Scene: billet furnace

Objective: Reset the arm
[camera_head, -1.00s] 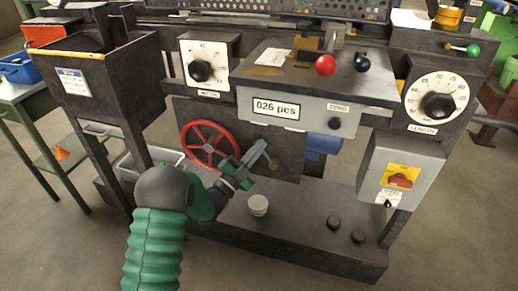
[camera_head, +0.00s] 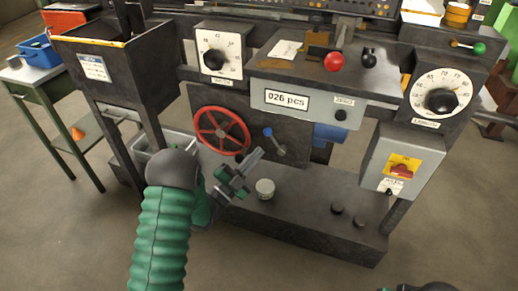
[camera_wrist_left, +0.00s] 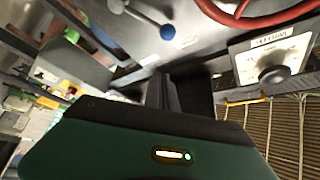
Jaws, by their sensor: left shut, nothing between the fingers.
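My left arm comes in from the lower left in the head view. Its gripper (camera_head: 244,169) is shut and empty. It points up and to the right, in front of the furnace's lower panel and below the red handwheel (camera_head: 222,131). A lever with a blue knob (camera_head: 268,132) is on the panel beyond the fingertips, apart from them in the picture. The left wrist view shows the blue knob (camera_wrist_left: 167,32) and part of the red handwheel (camera_wrist_left: 228,12). Only a dark piece of my right arm shows at the bottom right edge; its gripper is out of view.
A pale round container (camera_head: 265,188) stands on the machine's base ledge, close to the gripper in the picture. A control box with a red switch (camera_head: 401,170) is at the right. A green table (camera_head: 47,88) stands at the left. Open floor lies in front.

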